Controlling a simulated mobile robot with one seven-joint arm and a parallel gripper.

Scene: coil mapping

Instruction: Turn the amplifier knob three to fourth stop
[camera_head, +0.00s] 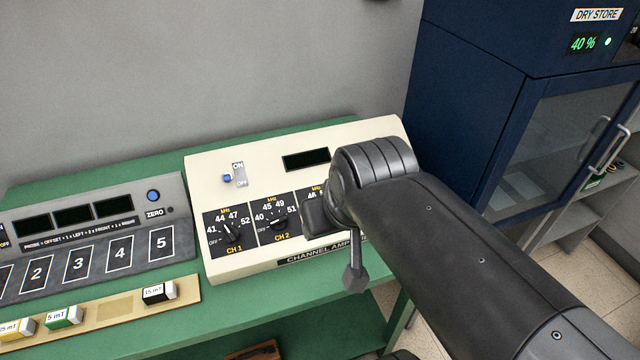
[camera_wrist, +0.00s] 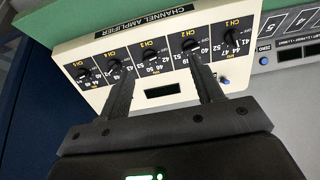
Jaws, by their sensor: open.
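The cream channel amplifier (camera_head: 230,268) stands on the green bench, with a row of dark knobs along its front. In the wrist view it appears upside down. Knob three, the CH 3 knob (camera_wrist: 150,55), sits in the middle of the row; its pointer is too small to read. My gripper (camera_wrist: 160,68) is open and empty. Its fingers reach toward the panel on either side of the CH 3 column, and I cannot tell whether they touch it. In the head view my arm hides the CH 3 knob and those to its right.
The CH 2 knob (camera_wrist: 190,45) is close to the right finger in the wrist view, and the CH 4 knob (camera_wrist: 113,66) is near the left finger. A grey probe panel (camera_head: 100,235) stands left of the amplifier. A blue dry store cabinet (camera_head: 470,110) stands to the right.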

